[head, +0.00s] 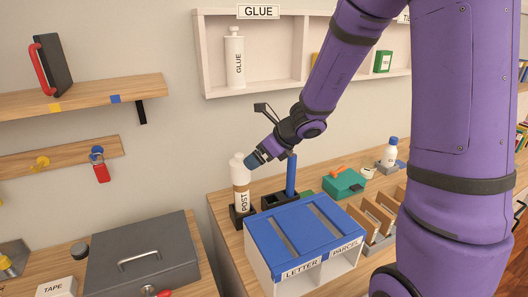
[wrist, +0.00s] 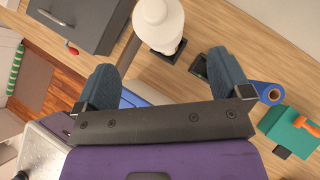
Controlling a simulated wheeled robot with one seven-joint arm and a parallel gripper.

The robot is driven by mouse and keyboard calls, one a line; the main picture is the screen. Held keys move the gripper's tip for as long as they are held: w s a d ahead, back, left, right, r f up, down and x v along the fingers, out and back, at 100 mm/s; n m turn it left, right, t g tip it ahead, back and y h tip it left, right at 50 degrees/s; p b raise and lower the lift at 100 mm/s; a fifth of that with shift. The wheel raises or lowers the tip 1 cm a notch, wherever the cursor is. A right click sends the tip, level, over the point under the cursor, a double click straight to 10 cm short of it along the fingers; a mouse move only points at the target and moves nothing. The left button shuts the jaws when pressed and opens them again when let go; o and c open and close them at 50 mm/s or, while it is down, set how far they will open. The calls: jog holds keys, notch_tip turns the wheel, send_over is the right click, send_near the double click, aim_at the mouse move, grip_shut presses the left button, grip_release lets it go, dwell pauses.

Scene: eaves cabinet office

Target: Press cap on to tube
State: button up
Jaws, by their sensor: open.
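The tube (head: 241,203), marked POST, stands upright in a black holder (head: 240,218) at the back left of the desk. A white cap (head: 237,164) sits on its top end. I cannot tell how far down it is pushed. In the wrist view the white cap (wrist: 158,22) is just beyond my gripper (wrist: 162,62), whose two blue-grey fingers are spread wide with nothing between them. In the head view my gripper (head: 256,159) is at the right of the cap, close to its height. Any contact is unclear.
A blue tube (head: 291,174) stands upright in a black holder right of the POST tube. A blue-topped LETTER and PARCEL box (head: 300,234) is in front. A grey cash box (head: 141,255) lies on the left desk, across a gap. GLUE shelf (head: 273,79) is above.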

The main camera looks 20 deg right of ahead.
jog(key=shift+v, duration=0.8)
jog(key=s+a+r+n+g, duration=0.2)
jog(key=s+a+r+n, duration=0.2)
jog(key=s+r+n, duration=1.05)
jog(key=s+d+r+n+h, duration=0.1)
jog(key=s+d+n+h, duration=0.1)
jog(key=s+n, duration=0.4)
jog(key=s+d+r+n+h, duration=0.1)
jog(key=s+d+n+h, duration=0.2)
jog(key=s+n, duration=0.4)
jog(key=shift+d+n+h, duration=0.3)
jog(key=shift+d+n, duration=0.1)
jog(key=shift+n, duration=0.05)
